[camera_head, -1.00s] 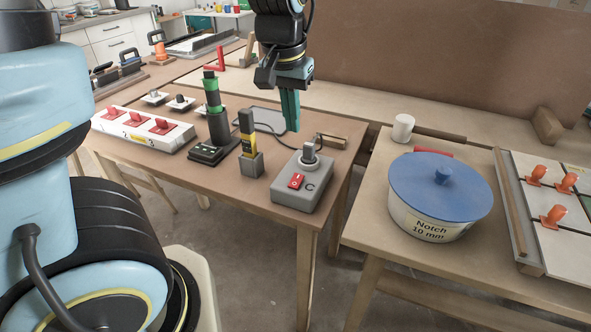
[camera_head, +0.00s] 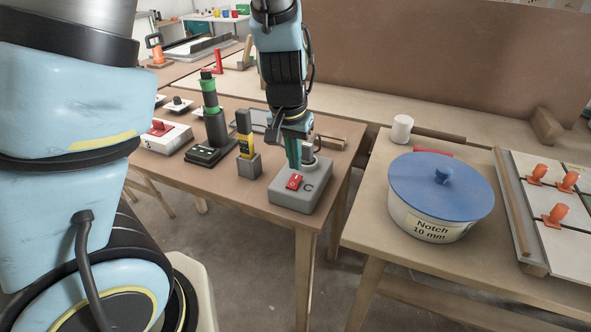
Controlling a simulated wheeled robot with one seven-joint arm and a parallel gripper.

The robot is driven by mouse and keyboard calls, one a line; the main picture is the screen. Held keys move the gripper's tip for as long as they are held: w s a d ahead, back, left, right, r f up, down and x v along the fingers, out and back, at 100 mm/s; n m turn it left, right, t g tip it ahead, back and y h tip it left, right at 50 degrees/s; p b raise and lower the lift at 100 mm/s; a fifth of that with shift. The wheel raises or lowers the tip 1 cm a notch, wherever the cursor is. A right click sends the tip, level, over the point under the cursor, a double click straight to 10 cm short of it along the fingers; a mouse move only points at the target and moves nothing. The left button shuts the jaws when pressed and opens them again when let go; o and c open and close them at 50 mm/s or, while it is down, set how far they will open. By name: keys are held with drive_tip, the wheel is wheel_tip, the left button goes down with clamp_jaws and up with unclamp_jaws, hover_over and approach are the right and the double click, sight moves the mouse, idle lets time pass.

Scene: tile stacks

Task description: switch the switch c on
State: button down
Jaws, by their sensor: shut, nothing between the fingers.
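Switch c is a red rocker (camera_head: 293,183) on the top of a grey box (camera_head: 290,202) marked "C", near the front right corner of the left table. A grey knob (camera_head: 309,158) stands at the back of the same box. My gripper (camera_head: 294,166) points down just above and behind the rocker, beside the knob's left. Its green fingers are shut and hold nothing. I cannot tell whether the fingertips touch the box. The rocker's face is visible, but its on or off position is too small to tell.
A yellow and black tool stands in a grey holder (camera_head: 249,167) left of the box. A black and green post (camera_head: 213,115) and a white box with a red switch (camera_head: 164,138) are farther left. A blue-lidded pot (camera_head: 441,185) stands on the right table.

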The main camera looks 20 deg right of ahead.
sight(296, 177)
drive_tip(key=shift+w+d+f, duration=0.1)
drive_tip(key=shift+f, duration=0.6)
drive_tip(key=shift+w+d+f, duration=0.1)
drive_tip(key=shift+f, duration=0.55)
drive_tip(key=shift+r, duration=0.1)
drive_tip(key=shift+w+d+y+p, duration=0.1)
drive_tip(key=shift+y+p, duration=0.2)
drive_tip(key=shift+p, duration=0.35)
drive_tip(key=shift+f, duration=0.3)
drive_tip(key=shift+s+a+r, duration=0.15)
drive_tip(key=shift+s+a, duration=0.4)
drive_tip(key=shift+s, duration=0.1)
